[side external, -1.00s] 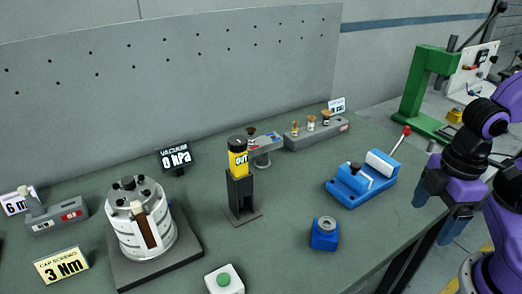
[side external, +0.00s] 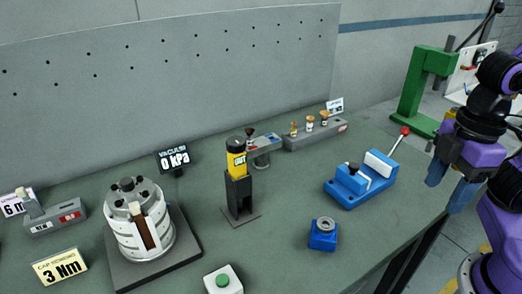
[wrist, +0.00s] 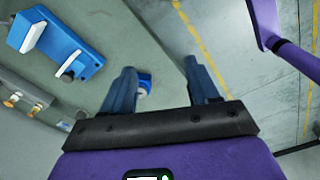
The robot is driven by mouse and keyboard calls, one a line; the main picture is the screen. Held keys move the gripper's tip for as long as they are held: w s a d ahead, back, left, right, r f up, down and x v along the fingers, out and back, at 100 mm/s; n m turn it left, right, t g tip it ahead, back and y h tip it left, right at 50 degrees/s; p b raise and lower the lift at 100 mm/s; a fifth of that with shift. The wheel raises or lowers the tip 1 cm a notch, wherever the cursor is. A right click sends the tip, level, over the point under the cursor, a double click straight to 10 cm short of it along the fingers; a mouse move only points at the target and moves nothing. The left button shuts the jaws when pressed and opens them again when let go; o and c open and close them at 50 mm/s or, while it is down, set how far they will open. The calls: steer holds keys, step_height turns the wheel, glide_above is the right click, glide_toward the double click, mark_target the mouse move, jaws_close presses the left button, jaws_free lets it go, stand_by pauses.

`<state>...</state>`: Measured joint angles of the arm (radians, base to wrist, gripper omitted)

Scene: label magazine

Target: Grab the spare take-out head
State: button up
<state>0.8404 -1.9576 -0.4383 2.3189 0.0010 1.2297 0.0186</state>
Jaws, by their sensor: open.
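A yellow and black cylinder (side external: 237,158) marked "OUT" stands upright in a black stand (side external: 239,195) mid-bench in the side view; it looks like the take-out head, though I cannot tell if it is the spare. It does not show in the wrist view. My gripper (side external: 447,196) is open and empty, beyond the bench's right edge and far to the right of the cylinder. In the wrist view, the two fingers of my gripper (wrist: 160,66) are wide apart, over the bench edge and floor.
A blue clamp (side external: 360,182) with a red-knobbed lever lies between my gripper and the stand. A blue block (side external: 323,238) with a metal ring sits near the front edge.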

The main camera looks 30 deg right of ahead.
step_height(320, 180, up, 4)
steer(key=w+a+f+m+t+y, duration=0.2)
steer(key=w+a+m+y, duration=0.45)
steer(key=w+a, duration=0.65)
steer(key=w+a+m+t, duration=0.55)
steer(key=w+m, duration=0.35)
steer(key=w, duration=0.3)
steer(key=r+m+t+h, duration=0.2)
steer(key=m+t+h, duration=0.85)
steer(key=m, duration=0.65)
glide_above(277, 145)
steer(key=d+v, duration=0.1)
steer(key=v, duration=0.4)
steer(key=shift+g, duration=0.3)
steer(key=shift+w+a+f, duration=0.1)
steer(key=shift+a+f, duration=0.05)
steer(key=shift+f, duration=3.2)
steer(key=shift+a+f, duration=0.15)
steer(key=shift+f, duration=3.2)
steer(key=shift+w+a+f, duration=0.1)
steer(key=shift+a+f, duration=0.05)
steer(key=shift+f, duration=3.2)
steer(key=shift+w+d+f, duration=0.1)
steer(key=shift+w+f, duration=0.05)
steer(key=shift+f, duration=0.05)
steer(key=shift+x, duration=2.35)
